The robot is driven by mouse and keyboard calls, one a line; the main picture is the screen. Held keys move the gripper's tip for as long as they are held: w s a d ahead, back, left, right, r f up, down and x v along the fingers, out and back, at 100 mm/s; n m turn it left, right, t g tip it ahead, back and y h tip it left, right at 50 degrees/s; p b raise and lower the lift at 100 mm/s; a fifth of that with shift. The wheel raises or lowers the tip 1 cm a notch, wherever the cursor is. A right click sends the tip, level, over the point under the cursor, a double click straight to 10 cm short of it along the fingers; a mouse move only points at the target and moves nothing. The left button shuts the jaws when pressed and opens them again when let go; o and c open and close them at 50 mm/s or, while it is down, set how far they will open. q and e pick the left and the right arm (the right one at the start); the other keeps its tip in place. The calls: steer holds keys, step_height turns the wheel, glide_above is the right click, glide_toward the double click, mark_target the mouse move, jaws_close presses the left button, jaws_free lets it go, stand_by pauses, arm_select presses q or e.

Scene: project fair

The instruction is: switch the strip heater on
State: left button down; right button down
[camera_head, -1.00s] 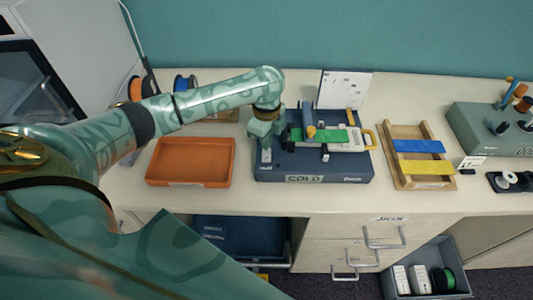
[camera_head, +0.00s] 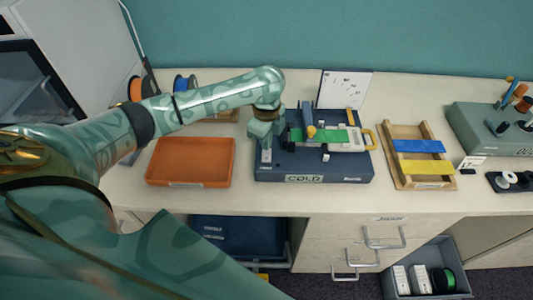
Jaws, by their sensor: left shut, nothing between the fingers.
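The strip heater (camera_head: 335,172) is a dark blue box on the bench with a label reading "COLD" on its front edge. A green strip (camera_head: 335,136) lies across its top, with a yellow-handled part at the right end. My left gripper (camera_head: 266,156) is shut and empty, pointing down over the heater's left end. A small light part (camera_head: 266,155) shows right at the fingertips; I cannot tell whether they touch it. The gripper hides part of the heater's left end. My right gripper is not in view.
An orange tray (camera_head: 190,183) stands left of the heater. A wooden rack (camera_head: 391,145) with blue and yellow strips stands to its right. A white board (camera_head: 344,88) stands behind. A grey-green device (camera_head: 490,130) is at far right. Drawers (camera_head: 345,240) lie below the bench.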

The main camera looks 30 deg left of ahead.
arm_select(q)
steer(key=shift+f+b, duration=0.3)
steer(key=shift+f, duration=0.65)
steer(key=shift+s, duration=0.1)
step_height(320, 180, up, 2)
steer(key=shift+p, duration=1.25)
step_height(320, 180, up, 5)
steer(key=p, duration=0.7)
steer(key=shift+r, duration=0.1)
